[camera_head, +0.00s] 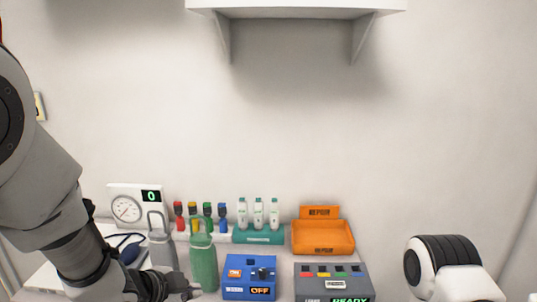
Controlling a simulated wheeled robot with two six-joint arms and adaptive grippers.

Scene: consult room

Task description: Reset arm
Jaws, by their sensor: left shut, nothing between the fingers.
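My left arm comes in from the left. My left gripper (182,288) is low in the picture, beside the green bottle (203,266) and in front of the grey bottle (162,252). Its fingers are shut with nothing held, and part of it is cut off by the bottom edge. My right gripper is out of view.
A white shelf (296,5) hangs above.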

